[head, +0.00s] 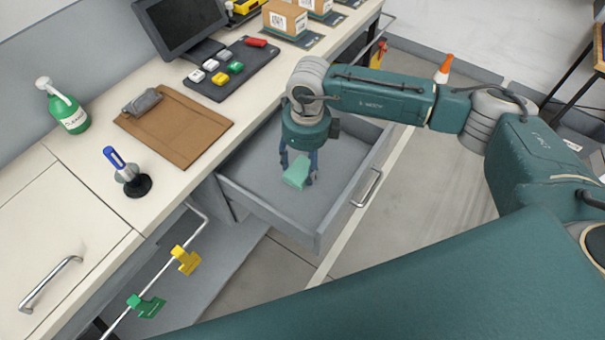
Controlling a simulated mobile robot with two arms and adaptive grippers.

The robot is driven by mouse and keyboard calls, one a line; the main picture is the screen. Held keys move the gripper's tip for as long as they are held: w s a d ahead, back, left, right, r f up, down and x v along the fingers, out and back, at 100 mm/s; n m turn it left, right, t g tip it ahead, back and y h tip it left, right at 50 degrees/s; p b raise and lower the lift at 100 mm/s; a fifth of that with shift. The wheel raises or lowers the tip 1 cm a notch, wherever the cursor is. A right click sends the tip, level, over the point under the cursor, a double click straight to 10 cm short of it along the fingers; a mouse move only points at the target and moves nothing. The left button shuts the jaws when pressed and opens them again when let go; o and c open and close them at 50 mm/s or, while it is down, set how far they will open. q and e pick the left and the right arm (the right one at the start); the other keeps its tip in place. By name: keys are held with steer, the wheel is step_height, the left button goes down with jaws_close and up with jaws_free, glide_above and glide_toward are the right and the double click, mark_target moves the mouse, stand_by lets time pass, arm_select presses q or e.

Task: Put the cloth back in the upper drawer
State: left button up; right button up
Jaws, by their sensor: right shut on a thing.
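The upper drawer (263,213) stands pulled out from under the worktop, and its grey floor looks bare apart from what my right gripper holds. My right gripper (297,177) points down inside the drawer's outline. It is shut on a light green folded cloth (296,172), which sits between the fingers at or just above the drawer floor. I cannot tell whether the cloth touches the floor. The drawer's handle (366,188) is on its front, at the right. My left gripper is not in view.
On the worktop are a clipboard (176,128), a green spray bottle (68,108), a blue-handled stamp (127,172), a dark mat with coloured blocks (232,70), a monitor (182,24) and boxes (285,17). Yellow (185,260) and green (146,305) tags hang on a rail. An orange cone (444,68) stands behind my arm.

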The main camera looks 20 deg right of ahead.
mark_target(302, 179)
step_height(302, 179, down, 6)
steer(key=shift+f+p, duration=0.1)
steer(key=shift+p, duration=0.5)
steer(key=shift+f, duration=0.15)
steer(key=shift+f+b, duration=0.2)
steer(key=shift+b, duration=0.1)
steer(key=o, duration=1)
steer(key=shift+r, duration=0.1)
steer(key=shift+r, duration=0.1)
